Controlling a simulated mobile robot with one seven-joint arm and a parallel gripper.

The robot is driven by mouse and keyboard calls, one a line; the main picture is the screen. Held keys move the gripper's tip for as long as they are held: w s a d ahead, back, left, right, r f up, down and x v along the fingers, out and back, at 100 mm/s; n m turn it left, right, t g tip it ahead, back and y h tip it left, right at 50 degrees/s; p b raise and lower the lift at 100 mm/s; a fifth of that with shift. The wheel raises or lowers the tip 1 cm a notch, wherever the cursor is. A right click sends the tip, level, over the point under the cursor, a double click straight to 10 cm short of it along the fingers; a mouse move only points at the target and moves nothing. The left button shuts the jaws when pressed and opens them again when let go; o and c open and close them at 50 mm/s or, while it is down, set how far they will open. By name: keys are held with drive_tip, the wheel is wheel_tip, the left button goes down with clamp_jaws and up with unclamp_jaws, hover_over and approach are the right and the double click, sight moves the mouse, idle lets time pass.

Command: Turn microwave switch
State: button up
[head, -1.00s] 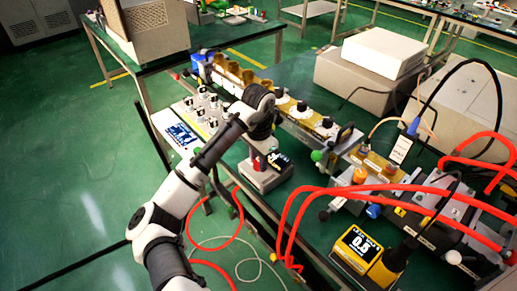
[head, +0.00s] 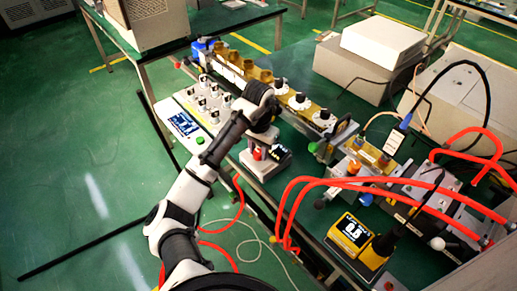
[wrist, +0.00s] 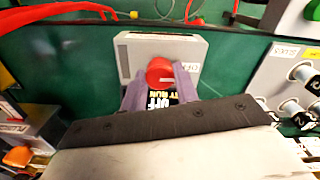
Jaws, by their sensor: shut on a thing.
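The microwave switch box is a light grey box (wrist: 192,50) on the green bench, with a round red knob (wrist: 160,72) on top. Its dark display (wrist: 160,98) shows white "OFF" lettering, partly covered by my gripper. My gripper (wrist: 159,80) is shut on the red knob, with one purple-grey finger on each side. In the head view the box (head: 272,170) stands near the bench's front edge, and the red knob (head: 257,154) shows just under my gripper (head: 261,143).
A white panel (head: 196,130) with several small knobs lies left of the box. A yellow meter (head: 352,235) and red hoses (head: 330,182) stand to the right. A row of brass waveguide parts (head: 262,75) runs behind. The green bench surface around the box is mostly clear.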

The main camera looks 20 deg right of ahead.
sight(259, 152)
drive_tip(key=o, duration=1)
drive_tip(key=shift+r, duration=0.1)
wheel_tip(259, 152, up, 14)
drive_tip(key=shift+f, duration=0.15)
